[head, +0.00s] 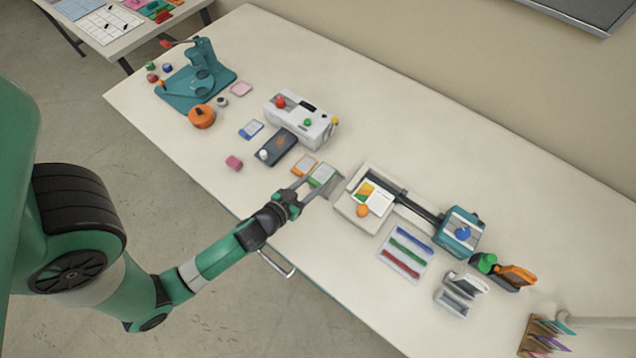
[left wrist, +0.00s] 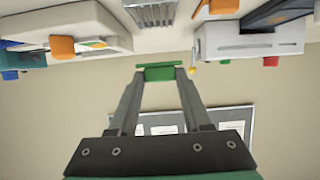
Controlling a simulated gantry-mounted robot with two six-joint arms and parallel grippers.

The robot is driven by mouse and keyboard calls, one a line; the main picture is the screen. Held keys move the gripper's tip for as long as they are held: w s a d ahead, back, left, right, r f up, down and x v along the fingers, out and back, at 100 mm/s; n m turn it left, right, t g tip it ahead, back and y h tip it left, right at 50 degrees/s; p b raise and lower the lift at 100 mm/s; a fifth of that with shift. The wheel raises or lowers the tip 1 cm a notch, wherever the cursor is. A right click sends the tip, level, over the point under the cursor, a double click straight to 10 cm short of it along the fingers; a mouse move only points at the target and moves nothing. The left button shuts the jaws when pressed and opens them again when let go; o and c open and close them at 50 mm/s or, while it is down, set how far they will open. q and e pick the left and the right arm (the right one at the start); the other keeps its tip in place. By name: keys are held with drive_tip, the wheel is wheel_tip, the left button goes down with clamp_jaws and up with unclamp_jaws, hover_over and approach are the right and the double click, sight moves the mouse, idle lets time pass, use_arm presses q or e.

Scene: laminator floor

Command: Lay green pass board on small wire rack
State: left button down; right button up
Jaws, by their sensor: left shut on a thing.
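The green pass board (head: 322,173) is a small card with a green edge, near the front middle of the table in the head view. My left gripper (head: 313,184) is shut on it. In the left wrist view the green board (left wrist: 159,73) spans the tips of my left gripper (left wrist: 158,80). The small wire rack (head: 334,188) is grey and lies just right of the fingertips. Its ribs show at the top of the left wrist view (left wrist: 152,12), apart from the board there. My right gripper is not in view.
A dark pad with a white knob (head: 278,147) and a white machine (head: 300,118) stand farther left. A cream paper trimmer (head: 350,210) is close on the right. The table's front edge is near my arm.

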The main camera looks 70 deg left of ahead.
use_arm(q)
drive_tip(key=w+f, duration=0.1)
drive_tip(key=w+a+f, duration=0.1)
drive_tip(key=f, duration=0.1)
drive_tip(key=shift+f+b, duration=0.1)
drive_tip(key=shift+b, duration=0.3)
drive_tip(key=shift+w+f, duration=0.1)
drive_tip(key=shift+w, duration=0.05)
drive_tip(key=shift+w+a+f+b, duration=0.15)
drive_tip(key=shift+f+b, duration=0.9)
drive_tip(key=shift+f, duration=0.75)
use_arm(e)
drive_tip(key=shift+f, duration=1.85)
use_arm(q)
drive_tip(key=shift+f, duration=0.1)
drive_tip(key=shift+c, duration=1.7)
unclamp_jaws()
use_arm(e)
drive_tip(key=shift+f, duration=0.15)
